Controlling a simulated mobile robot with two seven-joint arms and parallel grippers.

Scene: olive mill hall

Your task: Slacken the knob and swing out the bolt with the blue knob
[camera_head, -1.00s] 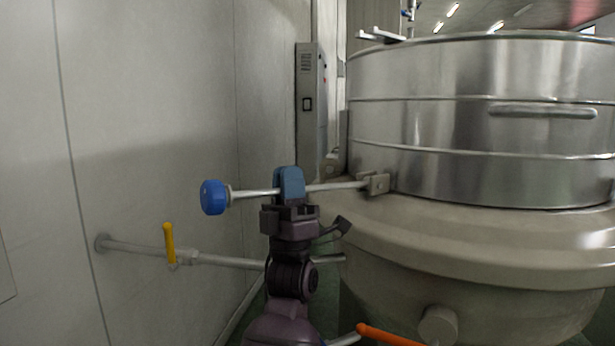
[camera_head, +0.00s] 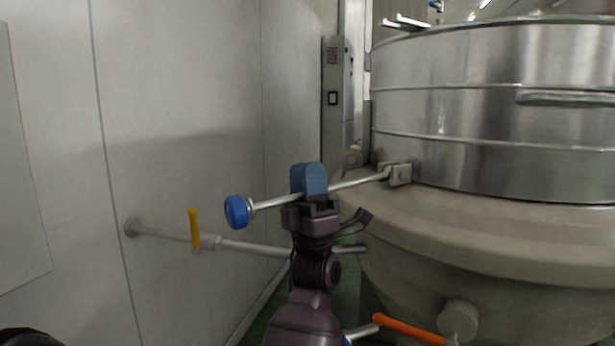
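The bolt (camera_head: 353,183) is a thin metal rod that sticks out to the left from a bracket (camera_head: 400,174) on the vessel's shoulder. The blue knob (camera_head: 237,211) is at its free left end, and the rod slopes down toward it in the picture.
The big round steel vessel (camera_head: 490,130) fills the right side. A pale wall (camera_head: 190,90) stands close on the left, with a pipe (camera_head: 245,248) and a yellow-handled valve (camera_head: 194,228). An orange handle (camera_head: 408,331) is low, right of my arm. Room lies between knob and wall.

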